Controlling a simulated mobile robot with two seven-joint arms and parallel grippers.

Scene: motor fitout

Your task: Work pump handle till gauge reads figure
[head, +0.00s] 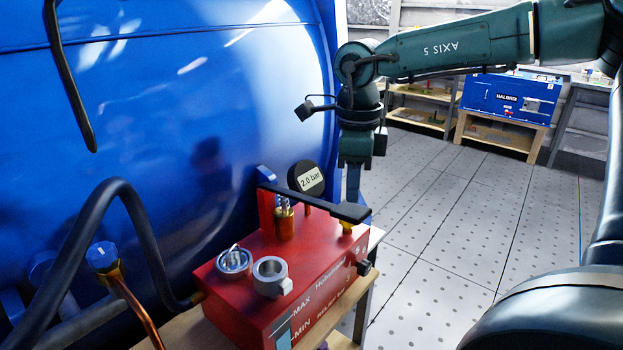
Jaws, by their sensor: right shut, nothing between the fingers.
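A red hydraulic pump unit (315,272) sits on a wooden stand in front of a large blue machine. Its black pump handle (318,201) runs across the top, with its wide end at the right over a brass fitting. A round dark gauge (307,179) behind the handle carries a white face reading "2.0 bar". My right gripper (353,198) is shut and points down onto the handle's wide end. Its tips appear to meet the handle's top, but I cannot tell whether they touch. My left gripper is out of view.
On the pump's top are an open metal filler (234,262) and a grey ring-shaped fitting (270,276). A black hose (149,240) and a blue-knobbed valve (102,255) stand at the left. Open tiled floor (445,240) lies to the right.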

